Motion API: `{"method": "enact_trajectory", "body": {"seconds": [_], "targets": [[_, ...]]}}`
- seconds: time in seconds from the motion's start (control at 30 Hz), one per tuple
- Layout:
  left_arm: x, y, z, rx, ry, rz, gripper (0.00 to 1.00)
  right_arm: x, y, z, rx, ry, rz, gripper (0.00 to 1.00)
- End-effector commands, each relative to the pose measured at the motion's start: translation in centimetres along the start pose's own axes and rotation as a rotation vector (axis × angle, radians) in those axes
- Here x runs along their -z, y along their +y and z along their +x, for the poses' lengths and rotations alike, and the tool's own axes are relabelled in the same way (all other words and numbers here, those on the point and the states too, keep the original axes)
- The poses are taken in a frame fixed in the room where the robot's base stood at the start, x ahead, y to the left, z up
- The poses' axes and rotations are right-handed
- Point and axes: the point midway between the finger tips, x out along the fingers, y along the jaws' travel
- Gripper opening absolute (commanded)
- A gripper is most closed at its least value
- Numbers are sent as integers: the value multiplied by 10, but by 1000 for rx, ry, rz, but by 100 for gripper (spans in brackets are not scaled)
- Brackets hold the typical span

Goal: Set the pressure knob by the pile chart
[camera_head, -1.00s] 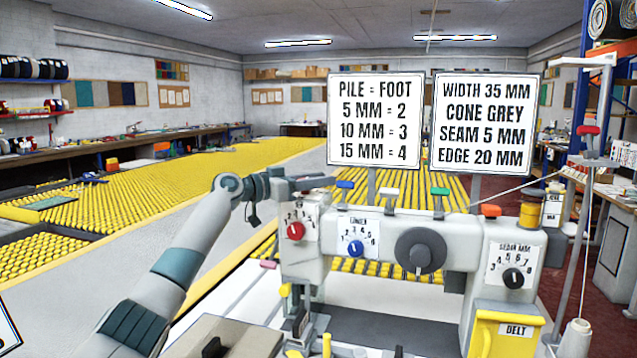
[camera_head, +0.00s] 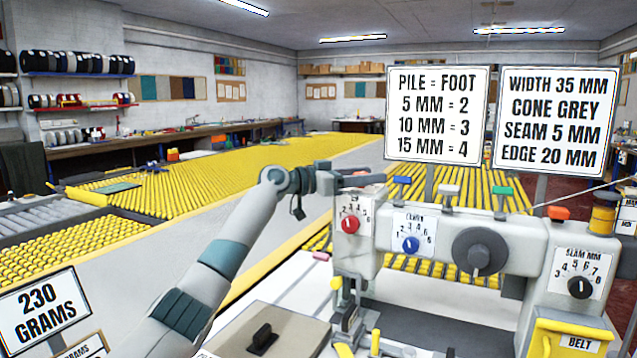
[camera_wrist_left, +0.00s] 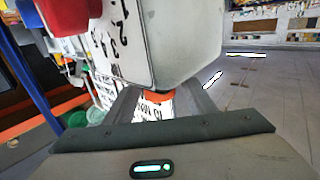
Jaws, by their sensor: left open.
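The pile chart (camera_head: 436,115) stands above the machine and reads PILE = FOOT, 5 MM = 2, 10 MM = 3, 15 MM = 4. The cream sewing machine (camera_head: 535,255) has a red knob (camera_head: 350,224) on a numbered dial at its left end and a blue knob (camera_head: 411,244) beside it. The dial labels and pointers are too small to read surely. My left gripper (camera_head: 365,180) is open, just above and behind the red knob's housing. In the left wrist view, the open jaws (camera_wrist_left: 157,100) face the housing's corner, with the red knob (camera_wrist_left: 75,15) at upper left. My right gripper is out of view.
A second sign (camera_head: 555,122) gives WIDTH 35 MM, CONE GREY, SEAM 5 MM, EDGE 20 MM. A 230 GRAMS placard (camera_head: 43,310) stands at lower left. Coloured levers line the machine top near my gripper. A black handwheel (camera_head: 480,252) and seam dial (camera_head: 580,287) are further right.

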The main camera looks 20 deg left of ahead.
Motion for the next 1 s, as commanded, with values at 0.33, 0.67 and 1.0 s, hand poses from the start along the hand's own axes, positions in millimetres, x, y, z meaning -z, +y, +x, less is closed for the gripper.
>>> {"method": "enact_trajectory", "body": {"seconds": [0.33,0.67,1.0], "targets": [[-2,-1,-68,2,0,3,50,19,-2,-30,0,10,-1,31],[-2,0,-128,1,-1,0,50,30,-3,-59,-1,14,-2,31],[0,0,-148,0,0,-1,50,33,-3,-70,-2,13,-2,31]]}}
